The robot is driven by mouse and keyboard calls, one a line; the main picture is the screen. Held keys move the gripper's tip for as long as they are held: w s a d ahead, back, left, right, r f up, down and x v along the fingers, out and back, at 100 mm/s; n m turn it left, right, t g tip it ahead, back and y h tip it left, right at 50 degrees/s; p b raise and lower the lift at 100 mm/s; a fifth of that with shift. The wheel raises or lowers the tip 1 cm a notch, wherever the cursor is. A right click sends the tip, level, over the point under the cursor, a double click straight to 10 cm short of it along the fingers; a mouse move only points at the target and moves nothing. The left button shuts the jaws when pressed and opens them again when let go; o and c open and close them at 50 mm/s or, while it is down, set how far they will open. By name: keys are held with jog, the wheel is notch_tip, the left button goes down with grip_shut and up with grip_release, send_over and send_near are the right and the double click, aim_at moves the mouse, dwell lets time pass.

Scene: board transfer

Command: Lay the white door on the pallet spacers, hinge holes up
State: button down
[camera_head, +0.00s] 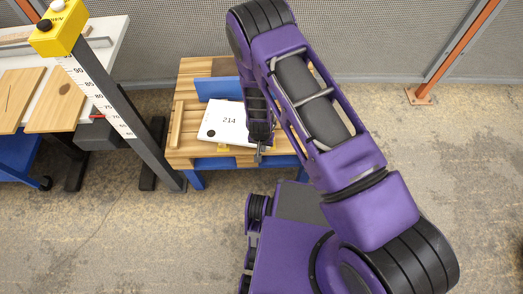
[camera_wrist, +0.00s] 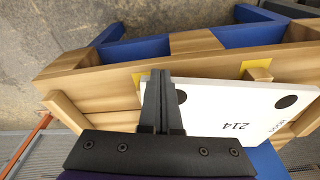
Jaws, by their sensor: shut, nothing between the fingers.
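The white door (camera_head: 226,118), marked 214, lies with its printed face up on the wooden pallet (camera_head: 188,148). In the wrist view the door (camera_wrist: 215,125) shows two dark round holes on its upper face, one partly behind my fingers. Yellow pieces (camera_wrist: 255,69) show at the door's edge, beside a short wooden block (camera_wrist: 259,75). Whether the door rests flat on spacers is hidden. My gripper (camera_head: 258,157) is shut and empty at the door's near edge; its fingers (camera_wrist: 160,78) overlap the door's corner in the wrist view, contact unclear.
A blue upright board (camera_head: 218,88) stands behind the door on the pallet. A wooden strip (camera_head: 177,125) lies at the pallet's left. A measuring post (camera_head: 105,95) and a table with wooden boards (camera_head: 58,100) stand left. A mesh fence (camera_head: 400,40) closes the back.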

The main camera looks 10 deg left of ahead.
jog(key=shift+w+b, duration=1.15)
jog(key=shift+w, duration=1.25)
jog(key=shift+s, duration=0.1)
jog(key=shift+s+r+p, duration=0.1)
jog(key=shift+s+p, duration=0.25)
jog(key=shift+s, duration=0.8)
jog(key=shift+r+p, duration=2.1)
jog(key=shift+r, duration=1.35)
